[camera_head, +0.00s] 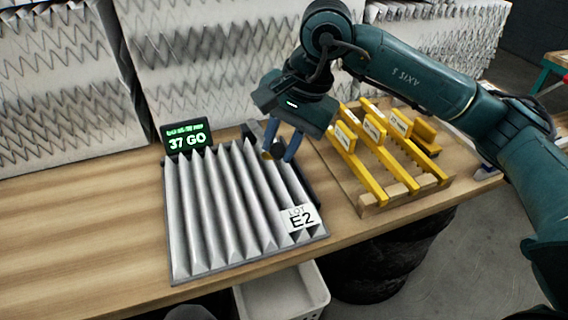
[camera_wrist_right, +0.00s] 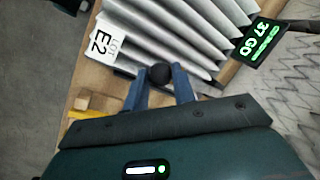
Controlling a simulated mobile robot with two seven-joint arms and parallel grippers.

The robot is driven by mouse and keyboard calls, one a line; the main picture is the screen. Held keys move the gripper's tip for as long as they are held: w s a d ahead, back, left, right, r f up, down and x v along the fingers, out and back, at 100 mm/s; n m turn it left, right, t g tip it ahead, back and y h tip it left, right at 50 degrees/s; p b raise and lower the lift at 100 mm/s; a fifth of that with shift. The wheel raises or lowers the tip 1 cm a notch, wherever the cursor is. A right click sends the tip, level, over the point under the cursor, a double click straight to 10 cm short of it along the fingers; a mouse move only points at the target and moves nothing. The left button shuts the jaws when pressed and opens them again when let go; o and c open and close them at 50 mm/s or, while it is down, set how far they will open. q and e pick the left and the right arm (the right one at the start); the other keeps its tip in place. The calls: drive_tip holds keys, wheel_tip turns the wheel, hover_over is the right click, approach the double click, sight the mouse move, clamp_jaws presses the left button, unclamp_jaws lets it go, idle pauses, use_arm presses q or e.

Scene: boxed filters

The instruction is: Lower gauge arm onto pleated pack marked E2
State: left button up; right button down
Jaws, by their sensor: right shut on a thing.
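The grey pleated pack (camera_head: 225,215) lies flat on the wooden bench, with a white label (camera_head: 300,218) reading "LOT E2" at its lower right corner. The pack also shows in the right wrist view (camera_wrist_right: 180,30). A small display (camera_head: 188,138) at its back left edge reads "37 GO" in green. My right gripper (camera_head: 279,152) is over the pack's back right part, its blue fingers pointing down. In the right wrist view the fingers are closed around a black round knob (camera_wrist_right: 160,74), apparently the gauge arm's. The rest of the arm is mostly hidden. My left gripper is not in view.
A wooden rack (camera_head: 372,208) with several labelled yellow bars (camera_head: 360,172) stands right of the pack. Tall zigzag-patterned filter blocks (camera_head: 215,60) line the back. A white bin (camera_head: 283,297) sits below the front edge. The bench's left side (camera_head: 80,245) is clear.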

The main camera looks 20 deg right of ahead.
drive_tip(key=shift+w+r, duration=0.45)
drive_tip(key=shift+r, duration=0.25)
drive_tip(key=c, duration=1.6)
unclamp_jaws()
drive_tip(key=o, duration=0.4)
drive_tip(key=shift+w+f, duration=0.1)
drive_tip(key=shift+f, duration=0.05)
drive_tip(key=shift+o, duration=0.2)
drive_tip(key=b+v, duration=0.1)
drive_tip(key=v, duration=1.2)
